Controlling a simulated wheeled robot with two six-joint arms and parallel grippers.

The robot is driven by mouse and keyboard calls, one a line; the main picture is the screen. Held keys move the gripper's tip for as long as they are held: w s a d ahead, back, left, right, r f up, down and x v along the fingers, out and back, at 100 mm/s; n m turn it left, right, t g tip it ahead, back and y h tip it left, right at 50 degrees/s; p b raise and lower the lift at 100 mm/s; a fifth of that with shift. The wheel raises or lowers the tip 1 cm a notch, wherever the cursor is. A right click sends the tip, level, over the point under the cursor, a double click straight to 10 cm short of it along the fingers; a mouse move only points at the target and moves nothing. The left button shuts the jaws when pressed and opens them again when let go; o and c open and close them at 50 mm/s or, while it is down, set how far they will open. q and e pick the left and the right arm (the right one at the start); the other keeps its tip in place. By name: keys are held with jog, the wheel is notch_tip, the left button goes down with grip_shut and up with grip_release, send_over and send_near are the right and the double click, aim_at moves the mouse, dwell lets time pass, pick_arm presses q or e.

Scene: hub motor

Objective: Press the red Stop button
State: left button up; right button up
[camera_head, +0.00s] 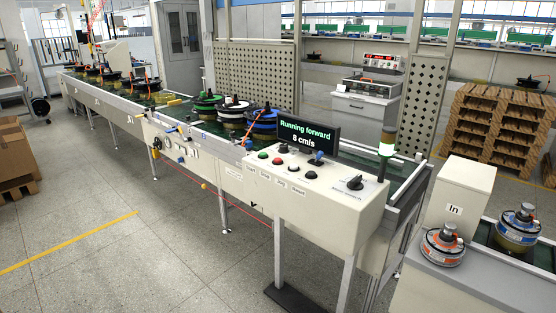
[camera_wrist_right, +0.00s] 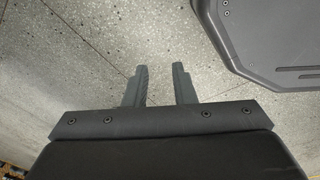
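The red button (camera_head: 277,161) is a small round cap on the sloped top of a cream control box (camera_head: 345,205) in the head view. Small labels sit below the row, too small to read surely. A black display (camera_head: 308,134) behind the buttons reads "Running forward 8 cm/s". My right gripper (camera_wrist_right: 160,84) shows only in the right wrist view, with two grey fingers apart, nothing between them, above the speckled floor. My left gripper is in neither view.
A black selector knob (camera_head: 355,182) and a signal lamp (camera_head: 387,150) stand right of the buttons. A conveyor line carrying hub motors (camera_head: 233,110) runs behind the box to the far left. An "In" box (camera_head: 453,210) stands right. The floor (camera_head: 150,255) at front left is clear.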

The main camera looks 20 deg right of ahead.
grip_shut()
dwell(1.4)
